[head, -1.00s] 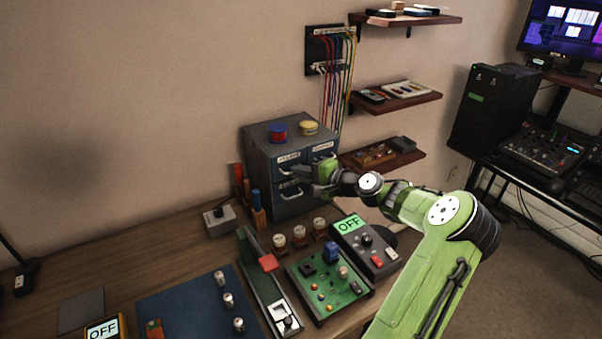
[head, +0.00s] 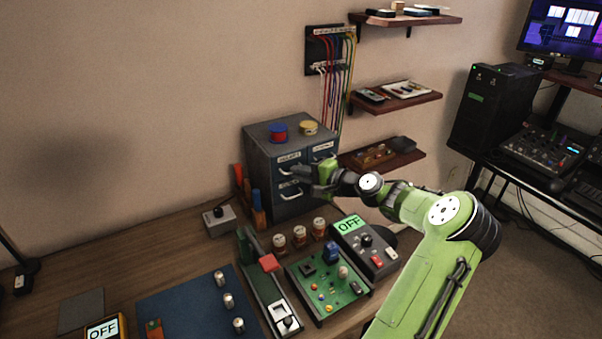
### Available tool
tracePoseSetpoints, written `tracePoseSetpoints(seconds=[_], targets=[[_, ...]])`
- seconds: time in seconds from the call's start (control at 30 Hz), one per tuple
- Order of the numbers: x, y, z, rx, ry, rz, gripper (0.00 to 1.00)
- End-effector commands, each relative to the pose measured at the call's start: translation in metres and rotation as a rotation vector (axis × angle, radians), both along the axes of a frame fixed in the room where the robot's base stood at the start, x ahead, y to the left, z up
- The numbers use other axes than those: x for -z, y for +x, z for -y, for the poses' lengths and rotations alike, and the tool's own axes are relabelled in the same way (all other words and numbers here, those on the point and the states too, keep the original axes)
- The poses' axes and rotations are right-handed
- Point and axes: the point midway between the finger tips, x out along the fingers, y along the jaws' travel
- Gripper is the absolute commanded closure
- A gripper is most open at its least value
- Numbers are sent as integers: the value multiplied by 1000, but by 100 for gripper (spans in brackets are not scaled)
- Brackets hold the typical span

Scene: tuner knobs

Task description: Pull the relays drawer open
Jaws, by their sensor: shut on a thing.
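The grey-blue cabinet (head: 262,168) stands at the back of the bench against the wall. Its upper left drawer (head: 286,178) has a white label that seems to read relays, though the print is small. That drawer looks about flush with the cabinet front. My gripper also covers part of the right-hand drawers.
A grey switch box (head: 219,219) and orange and blue upright items (head: 257,208) stand left of the cabinet. Small jars (head: 299,236), a green circuit board (head: 328,284) and an OFF panel (head: 364,246) lie in front. Shelves (head: 381,158) are at right.

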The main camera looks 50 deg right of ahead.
Motion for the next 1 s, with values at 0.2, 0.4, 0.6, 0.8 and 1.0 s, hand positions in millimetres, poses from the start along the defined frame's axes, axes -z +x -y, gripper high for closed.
tracePoseSetpoints(seconds=[0.2, 0.4, 0.6, 0.8, 1.0], targets=[[0, -37, -10, 1, 2, -7, 100], [0, -86, -26, 2, 4, -9, 100], [1, -109, -34, 2, 2, -4, 100], [1, -110, -34, 1, 1, -2, 100], [1, -110, -34, 2, 0, -2, 78]])
